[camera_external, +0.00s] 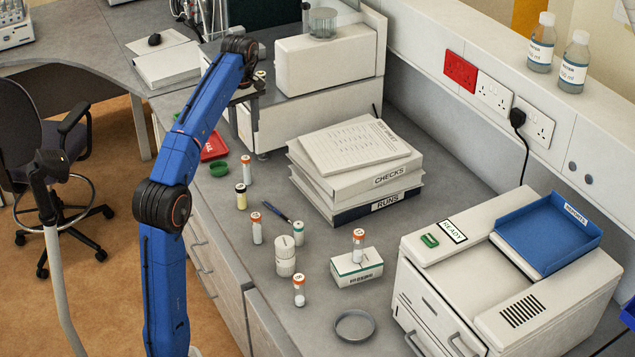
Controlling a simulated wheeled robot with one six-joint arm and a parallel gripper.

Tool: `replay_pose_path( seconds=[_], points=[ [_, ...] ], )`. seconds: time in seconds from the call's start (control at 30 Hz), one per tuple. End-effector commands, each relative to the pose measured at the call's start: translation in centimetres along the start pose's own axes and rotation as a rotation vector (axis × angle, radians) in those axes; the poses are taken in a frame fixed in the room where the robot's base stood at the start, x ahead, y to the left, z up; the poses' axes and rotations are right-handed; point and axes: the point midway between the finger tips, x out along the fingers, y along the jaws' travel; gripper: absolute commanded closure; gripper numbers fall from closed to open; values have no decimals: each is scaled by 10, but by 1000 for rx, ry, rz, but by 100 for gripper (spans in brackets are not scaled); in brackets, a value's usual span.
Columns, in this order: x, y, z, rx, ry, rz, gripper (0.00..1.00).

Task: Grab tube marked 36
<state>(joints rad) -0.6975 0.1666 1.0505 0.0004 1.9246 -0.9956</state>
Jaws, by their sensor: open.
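Several small tubes with orange caps stand on the grey bench: one at the back (246,170), one left of the pen (257,229), one near the front (299,291), and one on top of a small white box (358,246). The labels are too small to read, so I cannot tell which is marked 36. My gripper (243,112) is open at the back, above the bench and beyond the tubes, beside a white machine. Its fingers are partly unclear.
A pen (276,211), a green cap (219,169) and a round dish (355,327) lie on the bench. Stacked binders (378,185) and a white machine with a blue tray (548,232) stand to the right.

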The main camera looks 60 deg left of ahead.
Motion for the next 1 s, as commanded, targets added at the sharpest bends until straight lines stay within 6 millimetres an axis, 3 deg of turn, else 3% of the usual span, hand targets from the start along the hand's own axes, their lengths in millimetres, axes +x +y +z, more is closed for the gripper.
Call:
replay_pose_path(
  seconds=[0.5,1.0],
  points=[
    [88,-1,1,1,-1,-1,55],
    [133,-4,0,1,-1,-1,55]
  ],
)
